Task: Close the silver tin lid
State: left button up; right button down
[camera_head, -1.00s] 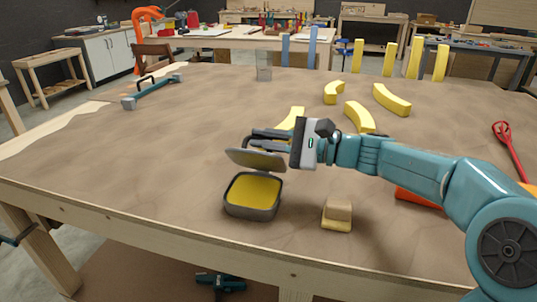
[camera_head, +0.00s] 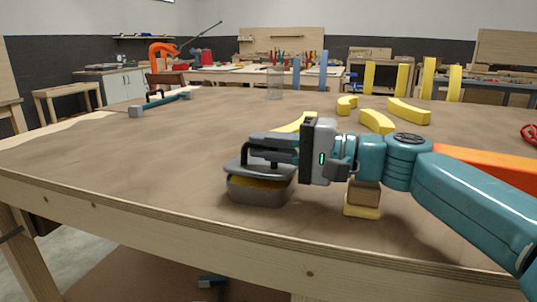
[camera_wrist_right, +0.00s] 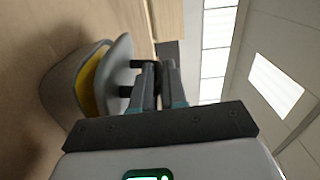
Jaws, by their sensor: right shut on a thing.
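The silver tin (camera_head: 258,192) stands near the front edge of the table, with yellow contents. Its grey lid (camera_head: 262,174) is over the tin, with a dark handle on top. A strip of yellow shows between lid and rim, so a gap is visible; the wrist view shows the same gap between the lid (camera_wrist_right: 115,75) and the tin (camera_wrist_right: 62,92). My right gripper (camera_head: 262,146) comes in from the right and is shut on the lid handle. In the wrist view its fingers (camera_wrist_right: 158,80) meet at the handle. My left gripper is not in view.
A sanding block (camera_head: 363,197) lies just right of the tin, under my right arm. Yellow curved pieces (camera_head: 376,121) lie farther back. A teal clamp (camera_head: 161,104) lies at the back left. The table left of the tin is clear.

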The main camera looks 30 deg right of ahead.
jog(key=shift+a+f, duration=0.1)
dwell(0.5)
jog(key=c, duration=1.4)
grip_release()
jog(key=shift+s, duration=0.15)
jog(key=shift+c, duration=0.2)
